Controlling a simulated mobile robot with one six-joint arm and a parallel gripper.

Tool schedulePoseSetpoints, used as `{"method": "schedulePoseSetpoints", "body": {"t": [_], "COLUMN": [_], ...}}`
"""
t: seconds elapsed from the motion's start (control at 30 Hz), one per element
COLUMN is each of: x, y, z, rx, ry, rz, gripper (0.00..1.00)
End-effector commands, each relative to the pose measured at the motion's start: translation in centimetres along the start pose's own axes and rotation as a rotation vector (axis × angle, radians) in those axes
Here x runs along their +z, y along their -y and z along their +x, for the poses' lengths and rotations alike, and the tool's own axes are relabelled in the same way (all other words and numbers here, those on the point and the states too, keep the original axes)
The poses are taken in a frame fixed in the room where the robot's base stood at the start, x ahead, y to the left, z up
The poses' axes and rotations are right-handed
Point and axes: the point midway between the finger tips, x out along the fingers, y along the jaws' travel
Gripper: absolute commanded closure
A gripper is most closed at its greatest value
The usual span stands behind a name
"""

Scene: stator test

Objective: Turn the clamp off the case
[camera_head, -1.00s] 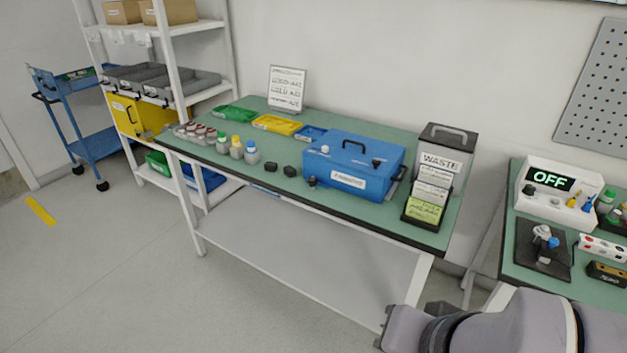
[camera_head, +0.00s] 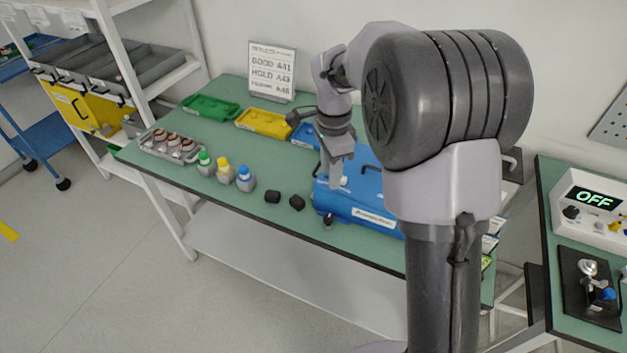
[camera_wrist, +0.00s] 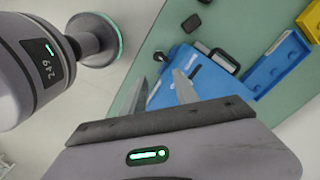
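The blue case (camera_head: 355,207) with a white label stands on the green table, partly hidden behind my arm in the head view. It also shows in the wrist view (camera_wrist: 207,88), beyond my fingers. My gripper (camera_head: 338,183) points down over the left part of the case in the head view. In the wrist view its two fingers (camera_wrist: 163,80) are apart with nothing visible between them. A small dark knob-like part (camera_head: 328,221) is at the front left of the case. I cannot tell which part is the clamp, or whether a finger touches the case.
Green (camera_head: 210,107), yellow (camera_head: 264,122) and blue trays line the table's back. Coloured-cap bottles (camera_head: 224,171) and black blocks (camera_head: 272,197) stand left of the case. My arm hides most of the waste bin. A second table (camera_head: 545,190) with an OFF display is at the right.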

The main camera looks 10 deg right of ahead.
Motion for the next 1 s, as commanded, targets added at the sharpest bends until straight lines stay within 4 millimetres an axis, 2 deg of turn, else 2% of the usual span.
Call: {"method": "schedulePoseSetpoints", "body": {"t": [0.03, 0.3, 0.5, 0.63, 0.9, 1.0], "x": [0.0, 0.1, 0.1, 0.1, 0.1, 0.1], "y": [-0.1, -0.1, -0.1, -0.1, 0.0, -0.1], "z": [2.0, 10.3, 14.5, 15.5, 15.6, 15.6], "rx": [0.003, 0.002, 0.001, 0.000, -0.001, -0.001], "ry": [0.001, 0.001, 0.001, 0.001, 0.001, 0.001], "rz": [0.000, -0.003, -0.002, -0.003, -0.004, -0.003], "gripper": [0.64, 0.64, 0.64, 0.64, 0.64, 0.82]}}
